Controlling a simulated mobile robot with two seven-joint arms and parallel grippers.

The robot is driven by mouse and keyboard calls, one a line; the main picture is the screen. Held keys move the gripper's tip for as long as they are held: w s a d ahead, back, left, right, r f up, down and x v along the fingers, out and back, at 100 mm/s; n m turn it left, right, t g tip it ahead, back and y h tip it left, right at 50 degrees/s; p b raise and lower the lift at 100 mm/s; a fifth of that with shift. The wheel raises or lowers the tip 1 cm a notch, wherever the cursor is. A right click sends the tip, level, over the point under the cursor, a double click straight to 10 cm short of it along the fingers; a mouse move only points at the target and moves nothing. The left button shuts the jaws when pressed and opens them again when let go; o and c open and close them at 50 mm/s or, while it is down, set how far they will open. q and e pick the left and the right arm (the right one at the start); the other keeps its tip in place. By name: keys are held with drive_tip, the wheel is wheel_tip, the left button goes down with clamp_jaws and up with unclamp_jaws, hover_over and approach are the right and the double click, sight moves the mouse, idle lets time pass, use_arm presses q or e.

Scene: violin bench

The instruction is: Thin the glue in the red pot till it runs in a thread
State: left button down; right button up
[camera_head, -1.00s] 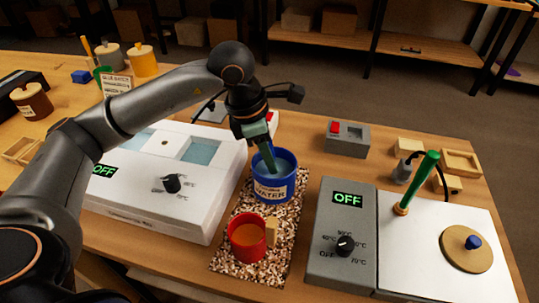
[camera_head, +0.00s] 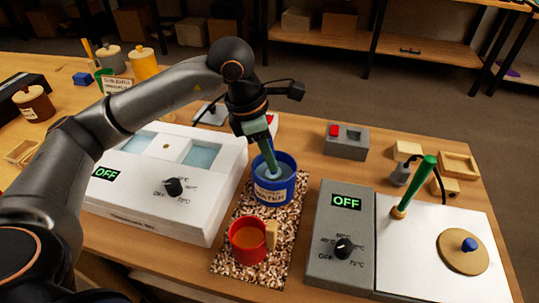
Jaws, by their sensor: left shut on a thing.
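The red pot (camera_head: 248,252) stands on a speckled mat (camera_head: 228,266) and holds orange-brown glue (camera_head: 249,238). A blue pot labelled WATER (camera_head: 272,196) stands on the same mat just behind it, with pale water inside. My left gripper (camera_head: 258,130) is above the blue pot, shut on a teal tool (camera_head: 267,156) that slants down into it. The tool's lower end is inside the pot, so its tip cannot be made out. My right gripper is not in view.
A white bath unit (camera_head: 150,205) reading OFF stands left of the mat. A grey control box (camera_head: 338,270) reading OFF and a white plate with a green-handled brush (camera_head: 415,185) and a round lid (camera_head: 464,252) stand to the right. A grey switch box (camera_head: 347,139) is behind.

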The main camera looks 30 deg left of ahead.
use_arm(q)
wheel_tip(320, 180, up, 6)
drive_tip(key=p, duration=0.3)
drive_tip(key=shift+f+p, duration=0.15)
drive_tip(key=shift+p, duration=0.15)
drive_tip(key=shift+r+p, duration=0.3)
drive_tip(key=shift+r, duration=0.1)
wheel_tip(320, 180, up, 3)
drive_tip(key=shift+r+p, duration=0.15)
drive_tip(key=shift+p, duration=1)
drive_tip(key=shift+r+p, duration=0.6)
drive_tip(key=shift+r, duration=0.55)
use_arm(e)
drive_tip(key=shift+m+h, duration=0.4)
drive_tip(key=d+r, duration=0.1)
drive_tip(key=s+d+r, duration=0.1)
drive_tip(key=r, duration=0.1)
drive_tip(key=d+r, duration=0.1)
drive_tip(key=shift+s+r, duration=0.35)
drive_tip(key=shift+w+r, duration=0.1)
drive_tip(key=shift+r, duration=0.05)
